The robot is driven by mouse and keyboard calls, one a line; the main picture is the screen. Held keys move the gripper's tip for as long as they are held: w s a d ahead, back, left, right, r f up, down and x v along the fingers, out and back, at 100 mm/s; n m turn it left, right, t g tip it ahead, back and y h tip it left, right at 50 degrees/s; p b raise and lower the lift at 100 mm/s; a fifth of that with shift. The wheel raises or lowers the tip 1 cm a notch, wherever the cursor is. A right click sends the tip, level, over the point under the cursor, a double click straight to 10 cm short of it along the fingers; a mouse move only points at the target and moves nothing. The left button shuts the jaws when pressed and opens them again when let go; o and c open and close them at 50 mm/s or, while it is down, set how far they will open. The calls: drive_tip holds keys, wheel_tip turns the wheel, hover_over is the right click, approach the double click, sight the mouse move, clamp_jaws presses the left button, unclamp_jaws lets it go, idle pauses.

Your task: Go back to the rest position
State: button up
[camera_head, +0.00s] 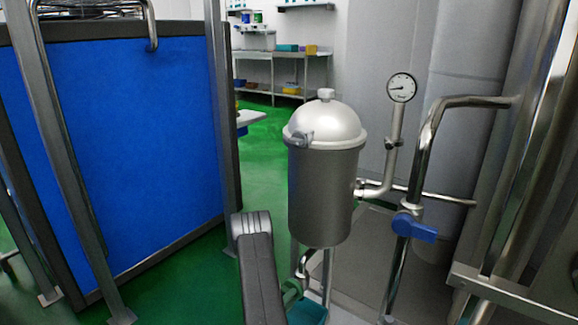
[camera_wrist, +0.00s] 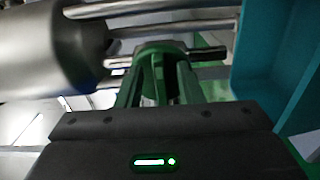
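My gripper (camera_wrist: 160,52) has green fingers. In the wrist view they reach up to a short metal bar or pipe that shows on both sides of their tips. Whether the fingers are closed on it or only in front of it is not clear. In the head view my dark arm comes up from the bottom middle, and a bit of green gripper shows low beside the steel vessel (camera_head: 322,195), which has a domed lid. The wrist view shows part of a rounded metal body (camera_wrist: 50,45) at the left.
A teal container (camera_head: 308,313) stands low beneath the vessel; a teal wall (camera_wrist: 275,60) fills the wrist view's right side. A gauge (camera_head: 401,88) and a blue-handled valve (camera_head: 414,228) are at the right. A blue panel (camera_head: 130,150) stands left. Green floor (camera_head: 262,165) is open behind.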

drive_tip(key=shift+s+a, duration=0.1)
drive_tip(key=p+v, duration=0.4)
drive_tip(key=v, duration=0.9)
drive_tip(key=w+d+n+b, duration=0.2)
drive_tip(key=w+d+n, duration=0.3)
drive_tip(key=w, duration=0.5)
drive_tip(key=shift+w+d+r+n, duration=0.3)
drive_tip(key=shift+w+d+r, duration=0.1)
drive_tip(key=shift+d, duration=0.95)
